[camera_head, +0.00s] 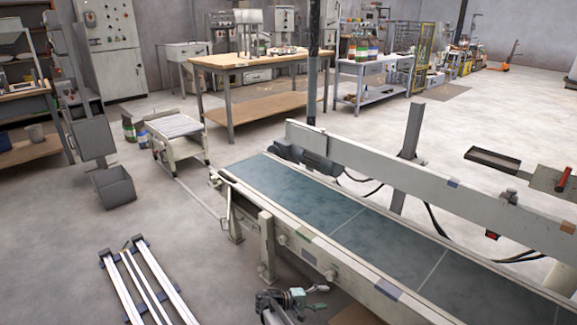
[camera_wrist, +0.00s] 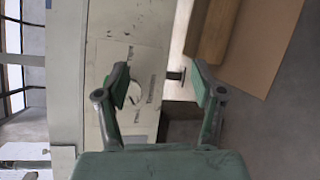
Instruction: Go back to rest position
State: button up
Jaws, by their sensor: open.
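My gripper (camera_wrist: 162,88) is open in the wrist view, its two green fingers spread apart with nothing held between them. In the head view my gripper (camera_head: 291,300) is at the bottom edge, in front of the near side of the conveyor (camera_head: 345,225). Its exact gap to the conveyor frame cannot be told. The conveyor's teal belt is bare where it shows.
A brown board (camera_wrist: 258,45) lies at the right of the wrist view. Pale rails (camera_head: 150,285) lie at the lower left of the head view.

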jog(key=s+d+m+g+y, duration=0.2)
jog(key=s+d+y, duration=0.2)
jog(key=s, duration=0.3)
jog(key=s+d+m+g+y, duration=0.1)
jog(key=s+d+g+y, duration=0.1)
jog(key=s+d+y, duration=0.35)
jog(key=s+a+r+m+y, duration=0.3)
jog(key=s+a+y, duration=0.3)
jog(key=s, duration=0.4)
jog(key=s+f+g, duration=0.4)
jog(key=s, duration=0.7)
jog(key=s+f+g, duration=0.3)
jog(key=s, duration=0.8)
jog(key=s+f+g, duration=0.4)
jog(key=s, duration=0.7)
jog(key=w+r+t+p, duration=0.2)
jog(key=r+p, duration=0.6)
jog(key=p, duration=0.3)
jog(key=w+r+t+p, duration=0.2)
jog(key=r+p, duration=0.6)
jog(key=p, duration=0.4)
jog(key=shift+w+d+r+t, duration=0.15)
jog(key=shift+w+d+t, duration=0.15)
jog(key=shift+w, duration=0.1)
